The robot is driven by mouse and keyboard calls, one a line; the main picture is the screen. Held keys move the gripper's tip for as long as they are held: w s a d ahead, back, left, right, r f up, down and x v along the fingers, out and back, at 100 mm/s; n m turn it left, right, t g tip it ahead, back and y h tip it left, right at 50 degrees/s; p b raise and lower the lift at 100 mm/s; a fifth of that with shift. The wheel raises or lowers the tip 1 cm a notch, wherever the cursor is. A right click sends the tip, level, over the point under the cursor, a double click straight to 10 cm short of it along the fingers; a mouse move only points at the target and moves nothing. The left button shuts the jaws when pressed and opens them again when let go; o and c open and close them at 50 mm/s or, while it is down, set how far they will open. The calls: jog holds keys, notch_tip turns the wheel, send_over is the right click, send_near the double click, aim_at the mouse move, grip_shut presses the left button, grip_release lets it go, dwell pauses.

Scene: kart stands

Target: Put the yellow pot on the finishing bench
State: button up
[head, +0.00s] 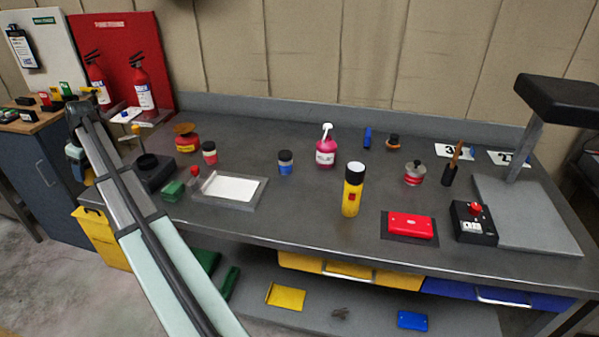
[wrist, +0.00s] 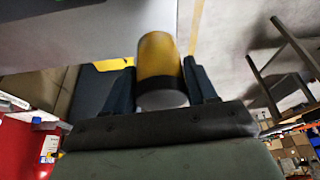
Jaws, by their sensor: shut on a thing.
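The yellow pot (wrist: 160,55) is a yellow cylinder with a dark band and a pale end in the wrist view. My gripper (wrist: 160,82) is shut on it, with a dark finger on each side. In the head view my gripper (head: 76,154) is at the left, between the wooden-topped cabinet and the grey bench, partly hidden by my arm. The pot cannot be made out there. The long grey bench (head: 330,222) and the wooden-topped bench (head: 52,120) both show; no readable label tells which is the finishing bench.
Red (head: 209,153) and blue (head: 285,163) pots, a pink bottle (head: 325,150), a yellow-and-black canister (head: 352,192) and a grey tray (head: 255,200) stand on the grey bench. A yellow bin (head: 100,240) hangs at its left end. Bare surface lies around the middle.

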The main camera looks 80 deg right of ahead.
jog(key=w+a+f, duration=0.5)
jog(key=a, duration=0.3)
notch_tip(320, 180, up, 10)
send_over(158, 149)
jog(key=shift+n, duration=0.4)
jog(key=shift+s+f, duration=0.1)
jog(key=shift+f, duration=5.1)
jog(key=shift+f, duration=0.15)
jog(key=o, duration=1.2)
jog(key=v, duration=1.2)
jog(key=shift+s+d, duration=0.15)
jog(key=shift+d, duration=0.05)
